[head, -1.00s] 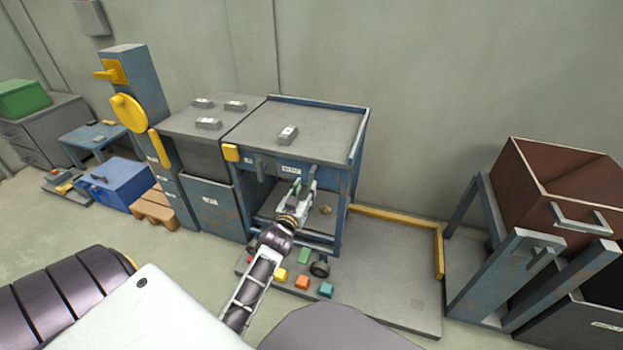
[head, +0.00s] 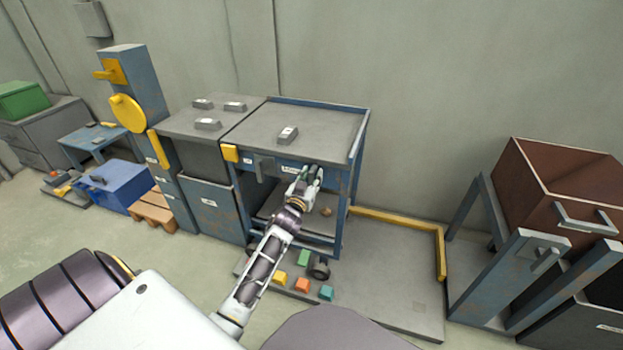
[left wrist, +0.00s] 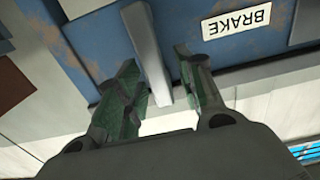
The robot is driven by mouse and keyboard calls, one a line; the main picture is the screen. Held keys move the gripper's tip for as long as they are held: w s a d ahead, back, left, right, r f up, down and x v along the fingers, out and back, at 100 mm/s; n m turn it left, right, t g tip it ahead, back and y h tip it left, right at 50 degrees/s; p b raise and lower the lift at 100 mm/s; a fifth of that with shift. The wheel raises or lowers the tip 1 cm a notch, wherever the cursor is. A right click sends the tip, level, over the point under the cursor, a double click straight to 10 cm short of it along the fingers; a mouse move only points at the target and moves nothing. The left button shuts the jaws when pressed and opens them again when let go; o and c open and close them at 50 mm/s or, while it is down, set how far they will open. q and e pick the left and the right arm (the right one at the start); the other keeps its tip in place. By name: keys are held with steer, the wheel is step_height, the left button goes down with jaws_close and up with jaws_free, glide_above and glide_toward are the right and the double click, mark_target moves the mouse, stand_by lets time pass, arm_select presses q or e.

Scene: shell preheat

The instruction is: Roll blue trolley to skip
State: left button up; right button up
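The blue trolley (head: 340,195) with a grey top (head: 320,122) stands in the middle of the head view, on a low grey floor plate (head: 390,265). My left gripper (head: 314,172) is at its front panel, just right of a white label. In the left wrist view the label (left wrist: 237,21) reads BRAKE, upside down. There my left gripper (left wrist: 157,82) is open, with its fingers on either side of a grey bar lever (left wrist: 145,45). The lever looks ungripped. My right gripper is not in view. I cannot tell which container is the skip.
A rust-brown open bin (head: 530,180) stands on a blue frame at the right. A yellow rail (head: 400,222) edges the floor plate. Several coloured blocks (head: 302,284) lie before the trolley. A grey-topped cabinet (head: 210,200) adjoins its left.

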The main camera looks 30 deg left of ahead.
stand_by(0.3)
arm_select(q)
jaws_close()
steer(key=shift+w+d, duration=0.15)
stand_by(0.3)
